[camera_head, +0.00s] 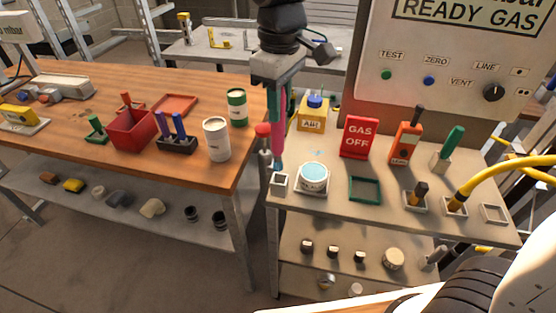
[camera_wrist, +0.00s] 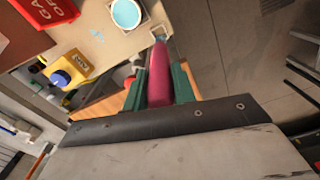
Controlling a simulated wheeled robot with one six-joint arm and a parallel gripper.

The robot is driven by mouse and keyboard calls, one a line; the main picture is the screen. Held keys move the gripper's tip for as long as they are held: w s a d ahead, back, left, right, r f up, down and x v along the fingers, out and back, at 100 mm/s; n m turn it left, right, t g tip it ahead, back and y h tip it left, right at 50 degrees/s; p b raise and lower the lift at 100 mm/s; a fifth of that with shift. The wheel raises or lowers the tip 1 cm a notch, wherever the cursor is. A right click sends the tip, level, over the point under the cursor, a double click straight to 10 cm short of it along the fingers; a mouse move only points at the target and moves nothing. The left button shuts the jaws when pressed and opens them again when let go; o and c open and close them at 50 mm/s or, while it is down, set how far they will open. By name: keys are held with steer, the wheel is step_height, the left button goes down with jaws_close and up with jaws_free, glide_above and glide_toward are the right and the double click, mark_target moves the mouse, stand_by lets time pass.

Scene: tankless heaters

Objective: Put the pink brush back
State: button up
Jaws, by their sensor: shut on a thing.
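My gripper (camera_head: 280,88) is shut on the pink brush (camera_head: 276,128) and holds it upright, tip down, at the left edge of the small bench. The brush tip is just above or at the mouth of a small white square holder (camera_head: 279,184); I cannot tell whether it has entered. In the wrist view the pink brush (camera_wrist: 158,72) lies between the green fingers of my gripper (camera_wrist: 159,84), with its tip beside the white holder (camera_wrist: 157,31).
A white tub of blue liquid (camera_head: 313,178) stands just right of the holder. A green tray (camera_head: 365,189) lies right. The wooden table (camera_head: 70,135) is left, across a gap.

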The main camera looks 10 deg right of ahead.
mark_target(280, 138)
step_height(280, 138, down, 8)
steer(key=shift+d+f, duration=0.1)
steer(key=shift+f, duration=0.15)
steer(key=o, duration=1)
step_height(280, 138, up, 12)
steer(key=shift+r, duration=0.1)
steer(key=s+d+f+m, duration=0.2)
steer(key=s+d+m, duration=0.3)
steer(key=s+d, duration=0.4)
steer(key=s+d+f+m+t, duration=0.1)
steer(key=s+d+f+m, duration=0.1)
steer(key=s+d+m, duration=0.4)
steer(key=s+d, duration=0.4)
steer(key=d, duration=0.1)
steer(key=shift+s+d, duration=0.25)
